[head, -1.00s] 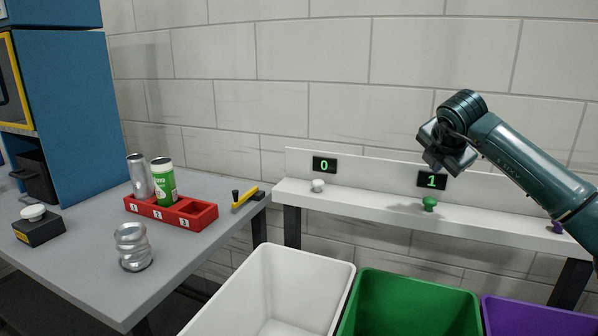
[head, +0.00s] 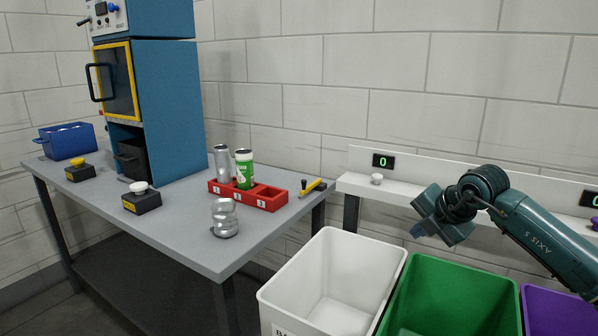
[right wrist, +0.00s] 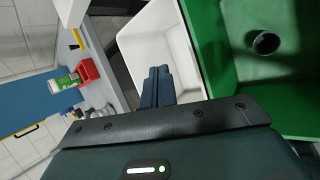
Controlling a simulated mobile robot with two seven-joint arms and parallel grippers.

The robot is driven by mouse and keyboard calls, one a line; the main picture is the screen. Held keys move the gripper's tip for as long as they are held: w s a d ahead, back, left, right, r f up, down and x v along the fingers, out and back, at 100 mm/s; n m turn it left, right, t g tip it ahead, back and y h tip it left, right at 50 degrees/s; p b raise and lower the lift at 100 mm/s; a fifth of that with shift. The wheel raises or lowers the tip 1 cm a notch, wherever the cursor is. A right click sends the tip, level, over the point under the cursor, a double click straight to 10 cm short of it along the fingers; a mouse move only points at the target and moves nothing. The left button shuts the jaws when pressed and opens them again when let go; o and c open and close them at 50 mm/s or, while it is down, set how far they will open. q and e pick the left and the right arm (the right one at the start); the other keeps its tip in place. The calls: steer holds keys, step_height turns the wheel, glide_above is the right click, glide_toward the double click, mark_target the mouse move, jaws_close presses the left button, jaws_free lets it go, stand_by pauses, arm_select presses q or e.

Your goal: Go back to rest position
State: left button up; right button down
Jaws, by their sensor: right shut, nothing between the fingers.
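My right gripper (head: 432,222) hangs above the back rim of the green bin (head: 447,290), in front of the white shelf. Its fingers are together and empty; they also show in the right wrist view (right wrist: 157,85), over the white bin. The right arm comes in from the right edge. My left gripper is in neither current view.
A grey table (head: 190,230) at left carries a red rack (head: 268,197) with a silver can (head: 222,163) and a green can (head: 244,170), plus a crushed can (head: 225,218). White (head: 330,285) and purple (head: 560,308) bins flank the green one. A blue machine (head: 165,100) stands behind.

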steer(key=s+a+f+m+t+y+p, duration=0.1)
steer(key=s+a+y+p, duration=0.1)
steer(key=s+a+y, duration=0.75)
steer(key=s+a+f+m+y+p, duration=0.1)
steer(key=s+a+f+y+p, duration=0.3)
steer(key=a, duration=0.9)
arm_select(q)
steer(key=r+p, duration=0.1)
steer(key=a+r+g+p, duration=0.1)
steer(key=r+p, duration=0.1)
steer(key=shift+s+r+m+y, duration=0.1)
steer(key=shift+s+m+y, duration=0.1)
steer(key=shift+m+y, duration=0.2)
steer(key=shift+s+f+g+p, duration=0.15)
steer(key=shift+f+g+p, duration=0.1)
steer(key=shift+g+p, duration=0.2)
arm_select(e)
steer(key=s+d+f+m+t+h, duration=0.1)
steer(key=s+d+f+m+h, duration=0.4)
steer(key=s+m, duration=0.5)
steer(key=s+d+f+m+t+h, duration=0.1)
steer(key=s+d+f+m+h, duration=0.5)
steer(key=s+f+m, duration=0.4)
steer(key=shift+s+m+h, duration=0.6)
steer(key=shift+m+h, duration=0.1)
steer(key=shift+h, duration=0.15)
